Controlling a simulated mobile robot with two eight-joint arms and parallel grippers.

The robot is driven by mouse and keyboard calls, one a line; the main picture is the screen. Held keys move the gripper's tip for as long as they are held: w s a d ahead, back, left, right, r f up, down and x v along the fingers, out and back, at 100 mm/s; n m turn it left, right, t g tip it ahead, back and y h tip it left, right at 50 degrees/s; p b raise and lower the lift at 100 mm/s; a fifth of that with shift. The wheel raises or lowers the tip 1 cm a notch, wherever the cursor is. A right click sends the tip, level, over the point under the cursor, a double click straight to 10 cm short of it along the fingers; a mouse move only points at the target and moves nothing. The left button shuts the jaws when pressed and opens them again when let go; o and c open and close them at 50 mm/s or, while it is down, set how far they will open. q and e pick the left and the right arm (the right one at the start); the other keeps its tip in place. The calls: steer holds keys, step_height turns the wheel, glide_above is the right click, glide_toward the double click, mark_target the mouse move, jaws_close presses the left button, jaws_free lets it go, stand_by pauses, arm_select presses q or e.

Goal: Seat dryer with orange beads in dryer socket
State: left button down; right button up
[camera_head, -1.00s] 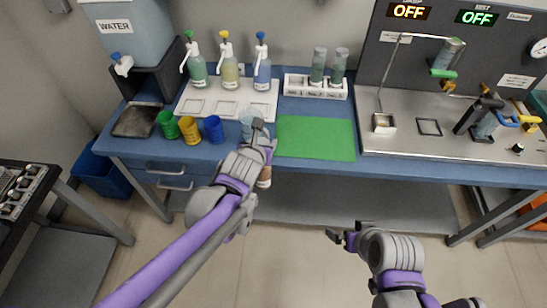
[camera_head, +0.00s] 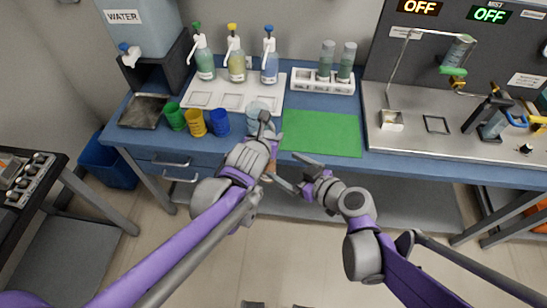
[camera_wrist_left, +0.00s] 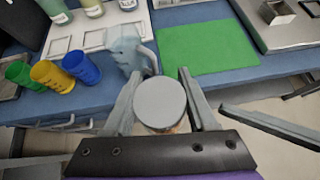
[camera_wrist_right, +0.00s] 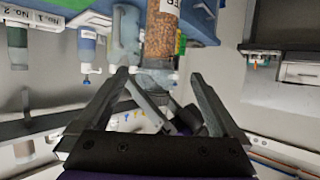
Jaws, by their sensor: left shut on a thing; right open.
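The dryer, a tube of orange-brown beads (camera_wrist_right: 160,28) with a white label, is held by my left gripper (camera_wrist_left: 160,78). Its round grey end cap (camera_wrist_left: 160,107) shows between the fingers in the left wrist view. In the head view the dryer (camera_head: 270,169) is mostly hidden by the grippers, in front of the table edge. My right gripper (camera_head: 296,172) is open and close beside the dryer. In the right wrist view the dryer's end lies ahead of and between the open fingers (camera_wrist_right: 157,75); I cannot tell if they touch. I cannot tell which fixture is the dryer socket.
A clear jug (camera_head: 256,117) stands by the green mat (camera_head: 320,133). A white rack (camera_head: 323,82) holds two grey-green cylinders. A tilted cylinder (camera_head: 459,49) sits above a green clamp at the right panel. Three coloured cups and pump bottles stand left. The mat is bare.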

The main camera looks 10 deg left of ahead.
steer(key=x, duration=1)
steer(key=shift+f, duration=0.1)
steer(key=shift+c, duration=0.3)
jaws_close()
arm_select(q)
steer(key=shift+c, duration=0.6)
jaws_free()
